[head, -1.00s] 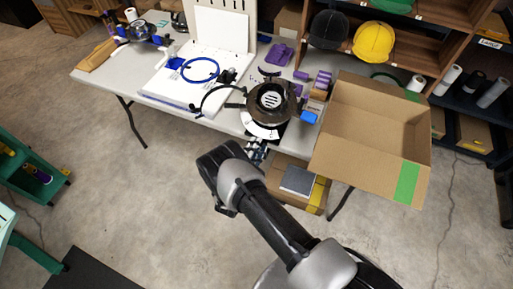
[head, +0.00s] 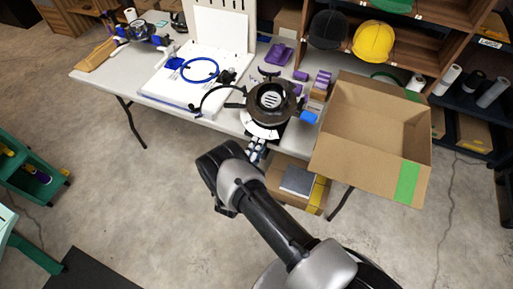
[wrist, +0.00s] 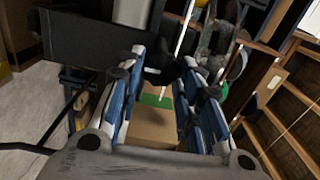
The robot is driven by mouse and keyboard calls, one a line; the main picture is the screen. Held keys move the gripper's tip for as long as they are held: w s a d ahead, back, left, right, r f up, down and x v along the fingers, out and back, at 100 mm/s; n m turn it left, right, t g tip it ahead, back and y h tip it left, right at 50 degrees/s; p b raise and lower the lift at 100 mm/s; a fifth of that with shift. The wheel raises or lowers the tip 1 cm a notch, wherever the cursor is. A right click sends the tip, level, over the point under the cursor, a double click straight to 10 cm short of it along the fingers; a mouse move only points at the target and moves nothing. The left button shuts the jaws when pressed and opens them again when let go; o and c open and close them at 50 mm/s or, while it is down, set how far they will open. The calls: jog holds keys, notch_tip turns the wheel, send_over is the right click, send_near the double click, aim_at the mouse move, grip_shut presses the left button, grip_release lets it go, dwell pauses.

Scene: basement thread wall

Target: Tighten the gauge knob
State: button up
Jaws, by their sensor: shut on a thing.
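My gripper (head: 256,149) is at the front edge of the table, just below a round dark device (head: 271,101) with a pale slotted centre and a white curved plate (head: 262,131) in front. In the wrist view, my gripper's two blue-padded fingers (wrist: 165,66) are closed on a small dark piece (wrist: 160,74) at their tips, which appears to be the gauge knob. The fingers and shadow hide most of its outline. In the head view the knob cannot be made out behind the gripper. I cannot tell how far it is screwed in.
A large open cardboard box (head: 372,115) stands right of the gripper, and a lower box (head: 283,197) is beneath the table edge. The white table (head: 228,122) holds a white panel with a blue hose (head: 200,70) and purple parts (head: 279,54).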

jog(key=o, duration=1.1)
jog(key=shift+c, duration=0.2)
jog(key=v, duration=1.2)
